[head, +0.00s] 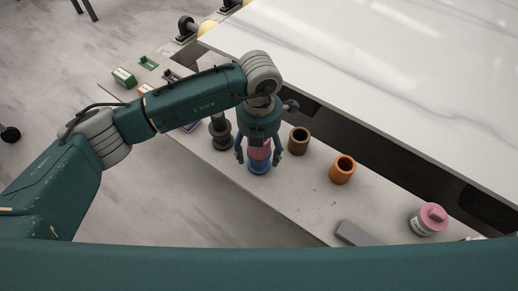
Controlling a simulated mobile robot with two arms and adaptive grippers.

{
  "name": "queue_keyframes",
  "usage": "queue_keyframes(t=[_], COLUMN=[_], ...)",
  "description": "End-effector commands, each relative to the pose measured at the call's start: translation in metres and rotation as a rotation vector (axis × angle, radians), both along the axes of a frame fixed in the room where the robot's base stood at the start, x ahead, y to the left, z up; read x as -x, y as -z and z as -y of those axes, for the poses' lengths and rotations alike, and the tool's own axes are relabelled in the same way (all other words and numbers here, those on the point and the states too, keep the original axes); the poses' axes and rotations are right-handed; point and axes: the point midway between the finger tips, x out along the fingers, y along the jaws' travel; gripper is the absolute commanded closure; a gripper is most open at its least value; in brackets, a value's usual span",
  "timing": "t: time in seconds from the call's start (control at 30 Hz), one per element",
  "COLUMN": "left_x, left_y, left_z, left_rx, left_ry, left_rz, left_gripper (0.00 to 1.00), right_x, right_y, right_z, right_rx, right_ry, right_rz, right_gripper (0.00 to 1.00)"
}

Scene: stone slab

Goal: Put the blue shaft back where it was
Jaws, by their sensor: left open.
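My left gripper (259,157) points down over the bench with its fingers apart and open. Between and just below the fingers is a blue round piece (259,168), which looks like the blue shaft. A pinkish-red part (260,150) shows above the blue, between the fingers. The gripper body hides the top, so I cannot tell how the two parts are joined. The blue piece appears upright on the grey bench (310,205). My right gripper is not in view.
A dark stepped post (220,133) stands close left of the gripper. A brown cup (299,141) and an orange cup (343,170) stand to the right. Farther right are a grey block (353,233) and a pink-lidded jar (428,219). A white stone slab (390,70) lies behind.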

Motion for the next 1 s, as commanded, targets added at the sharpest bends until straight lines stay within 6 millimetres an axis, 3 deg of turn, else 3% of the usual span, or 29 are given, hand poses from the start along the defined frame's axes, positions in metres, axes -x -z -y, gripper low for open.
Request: queue_keyframes(t=[0.53, 0.7, 1.0], left_x=[-0.001, -0.001, 0.000], left_y=[-0.103, -0.116, -0.118], left_z=[0.001, 0.000, 0.000], left_rx=[0.001, 0.000, 0.001], left_ry=[0.001, 0.000, 0.000], left_rz=[0.005, 0.002, 0.002], left_gripper=[0.30, 0.30, 0.30], right_x=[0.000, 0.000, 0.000], right_y=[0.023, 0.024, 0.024], right_z=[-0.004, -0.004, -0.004], right_rx=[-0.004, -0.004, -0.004], right_ry=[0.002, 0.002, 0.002], right_rz=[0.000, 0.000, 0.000], right_gripper=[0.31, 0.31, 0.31])
